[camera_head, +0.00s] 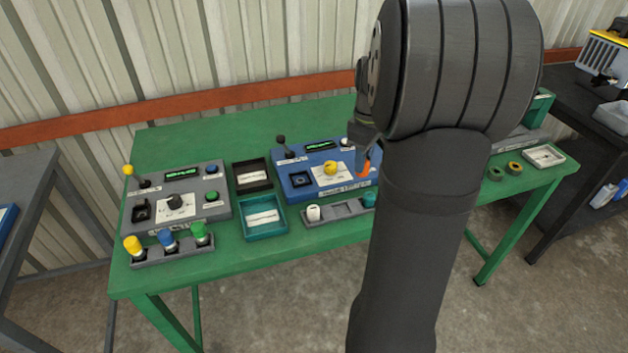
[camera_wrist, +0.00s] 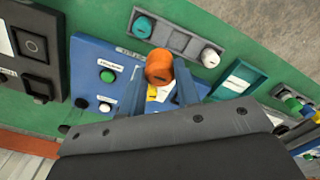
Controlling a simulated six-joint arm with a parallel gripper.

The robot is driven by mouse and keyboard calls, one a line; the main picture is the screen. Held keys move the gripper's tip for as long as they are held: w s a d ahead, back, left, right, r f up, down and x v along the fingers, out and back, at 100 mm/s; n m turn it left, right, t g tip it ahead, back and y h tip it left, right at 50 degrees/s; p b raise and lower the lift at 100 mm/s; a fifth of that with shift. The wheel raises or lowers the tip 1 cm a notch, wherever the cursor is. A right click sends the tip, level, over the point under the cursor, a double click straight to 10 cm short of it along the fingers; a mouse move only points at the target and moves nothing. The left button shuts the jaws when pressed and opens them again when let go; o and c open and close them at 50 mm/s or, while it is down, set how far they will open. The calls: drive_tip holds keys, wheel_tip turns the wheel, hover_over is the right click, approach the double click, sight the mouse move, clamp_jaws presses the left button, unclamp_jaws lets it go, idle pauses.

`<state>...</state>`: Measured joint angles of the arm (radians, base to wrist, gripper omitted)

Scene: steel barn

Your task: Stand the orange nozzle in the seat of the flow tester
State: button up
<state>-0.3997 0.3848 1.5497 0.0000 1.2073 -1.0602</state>
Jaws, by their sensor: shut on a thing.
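My gripper (camera_head: 363,157) is shut on the orange nozzle (camera_head: 366,168). The nozzle also shows in the wrist view (camera_wrist: 160,62), between the fingertips (camera_wrist: 162,76). It is over the right part of a blue tester (camera_head: 312,187), whose panel shows in the wrist view (camera_wrist: 92,58). I cannot tell the exact gap below the nozzle. A dark square seat (camera_head: 298,180) is on the blue tester's left side, left of the nozzle and apart from it. A yellow knob (camera_head: 330,167) lies between them. The labels are too small to read, so which tester is named "flow" is unclear.
A grey tester (camera_head: 154,191) stands left, with yellow, blue and green nozzles in a rack (camera_head: 176,257) before it. A black tray (camera_head: 252,189) and teal tray (camera_head: 264,237) lie between the testers. A grey rack (camera_head: 326,217) holds white and teal pieces. My arm hides the right-centre.

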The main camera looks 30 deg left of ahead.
drive_tip(key=w+a+r, duration=0.1)
drive_tip(key=a, duration=0.5)
hover_over(301, 180)
wheel_tip(301, 180, down, 7)
drive_tip(key=shift+s+d+r, duration=0.1)
drive_tip(key=shift+r, duration=0.05)
drive_tip(key=shift+f, duration=2.05)
drive_tip(key=shift+f, duration=0.2)
drive_tip(key=o, duration=0.9)
drive_tip(key=shift+o, duration=0.2)
drive_tip(key=shift+r, duration=0.1)
